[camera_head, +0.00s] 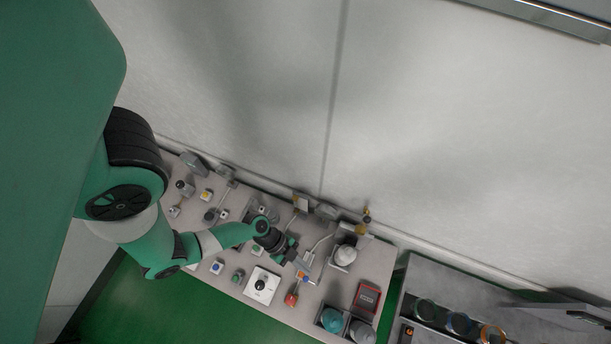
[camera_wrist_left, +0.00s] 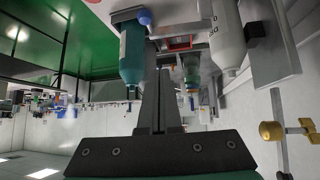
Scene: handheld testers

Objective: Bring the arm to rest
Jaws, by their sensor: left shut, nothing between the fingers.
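My left arm (camera_head: 215,238) reaches in from the left over the workbench, green with light grey sections. Its black left gripper (camera_head: 297,259) is above the middle of the bench, near a small blue-and-orange item. In the left wrist view the two dark fingers of this gripper (camera_wrist_left: 160,98) are together, with nothing between them. The exact height of the fingertips above the bench is hard to tell. My right gripper does not show in either view.
The bench (camera_head: 235,287) holds several small devices, a white box with a black knob (camera_head: 261,285), a red device (camera_head: 367,297) and a teal round container (camera_head: 331,319). A teal bottle (camera_wrist_left: 132,52) and white bottle (camera_wrist_left: 228,38) show beyond the fingers. A wall runs behind.

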